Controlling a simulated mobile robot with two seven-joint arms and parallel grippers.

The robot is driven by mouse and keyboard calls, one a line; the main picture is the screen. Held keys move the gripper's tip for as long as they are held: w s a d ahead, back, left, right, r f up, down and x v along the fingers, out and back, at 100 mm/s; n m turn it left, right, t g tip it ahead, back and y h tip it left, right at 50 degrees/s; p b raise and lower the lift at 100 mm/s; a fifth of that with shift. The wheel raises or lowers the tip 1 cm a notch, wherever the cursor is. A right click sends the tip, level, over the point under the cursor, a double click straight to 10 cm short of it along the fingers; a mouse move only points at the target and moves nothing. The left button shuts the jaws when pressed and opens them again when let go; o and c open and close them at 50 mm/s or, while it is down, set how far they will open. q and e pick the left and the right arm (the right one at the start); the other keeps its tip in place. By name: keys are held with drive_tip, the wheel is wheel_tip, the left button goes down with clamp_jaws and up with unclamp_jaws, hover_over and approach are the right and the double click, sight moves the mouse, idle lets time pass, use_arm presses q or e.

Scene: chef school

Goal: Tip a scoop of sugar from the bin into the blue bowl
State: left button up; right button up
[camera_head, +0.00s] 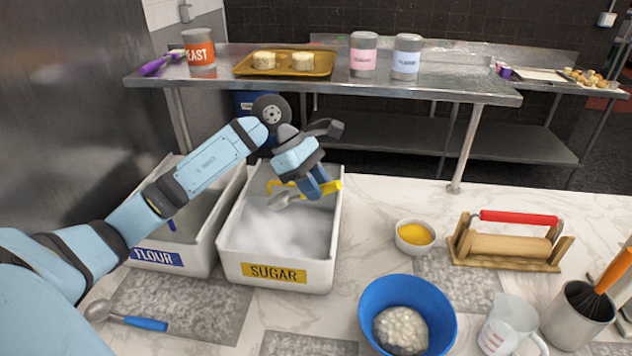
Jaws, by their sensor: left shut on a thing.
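The white sugar bin (274,272), with a yellow SUGAR label, stands left of centre and holds white sugar (270,228). My left gripper (322,190) is over the bin, shut on the yellow handle of a scoop (282,200). The metal end of the scoop points left, low over the sugar; I cannot tell if it touches the sugar or holds any. The blue bowl (372,308) stands at the front, right of the bin, with a whitish heap inside. My right gripper is not in view.
The flour bin (158,259) stands left of the sugar bin. A blue-handled scoop (145,323) lies in front of it. A small bowl of yellow stuff (414,248), a measuring cup (505,325), a rolling-pin stand (505,262) and a utensil pot (575,318) stand right.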

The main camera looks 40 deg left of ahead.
use_arm(q)
wheel_tip(320, 180, down, 10)
drive_tip(key=b, duration=0.6)
idle(0.6)
idle(0.4)
